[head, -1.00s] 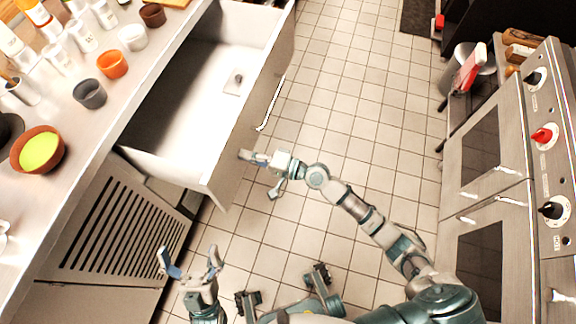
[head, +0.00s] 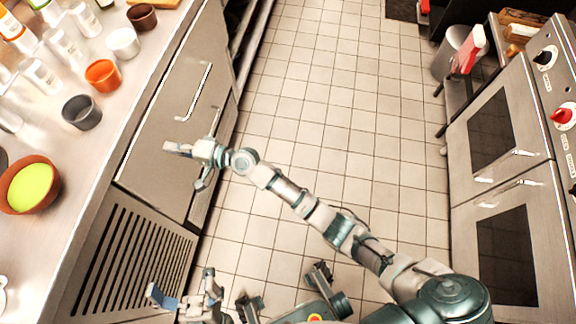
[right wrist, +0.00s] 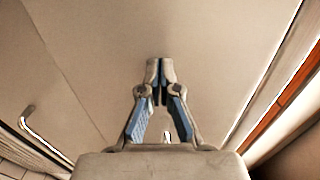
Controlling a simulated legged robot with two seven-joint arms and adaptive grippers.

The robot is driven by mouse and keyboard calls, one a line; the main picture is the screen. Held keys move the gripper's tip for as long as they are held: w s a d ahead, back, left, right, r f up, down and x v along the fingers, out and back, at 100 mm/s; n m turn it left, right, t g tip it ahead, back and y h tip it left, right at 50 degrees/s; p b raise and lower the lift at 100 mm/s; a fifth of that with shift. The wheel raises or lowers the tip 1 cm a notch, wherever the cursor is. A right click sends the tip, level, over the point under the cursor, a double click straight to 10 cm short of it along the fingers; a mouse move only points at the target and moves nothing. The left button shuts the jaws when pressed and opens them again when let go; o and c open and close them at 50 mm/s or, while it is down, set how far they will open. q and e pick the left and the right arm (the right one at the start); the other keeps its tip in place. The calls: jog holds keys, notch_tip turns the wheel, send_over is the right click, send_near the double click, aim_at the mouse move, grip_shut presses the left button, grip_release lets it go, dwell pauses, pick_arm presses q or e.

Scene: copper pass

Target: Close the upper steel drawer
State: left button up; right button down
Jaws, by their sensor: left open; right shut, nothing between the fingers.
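The upper steel drawer (head: 165,120) is pushed in under the counter in the head view. Its front looks about flush with the cabinet, and no opening shows above it. Its bar handle (head: 194,92) is on the front; a bar handle also shows at the left in the right wrist view (right wrist: 45,142). My right gripper (head: 172,149) is shut and empty, its fingertips at the drawer front; whether they touch it I cannot tell. The right wrist view shows its fingers together (right wrist: 159,68) before the plain steel front. My left gripper (head: 182,290) is open and empty, low near the louvred panel.
The counter (head: 110,130) at the left holds several small cups, bottles and a bowl with green contents (head: 28,187). A louvred panel (head: 130,255) is below it. Ovens (head: 500,170) stand at the right. The tiled floor (head: 330,110) between is clear.

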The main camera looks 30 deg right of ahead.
jog(key=x, duration=0.3)
jog(key=shift+r+b, duration=0.25)
jog(key=shift+b, duration=0.1)
jog(key=shift+a, duration=0.1)
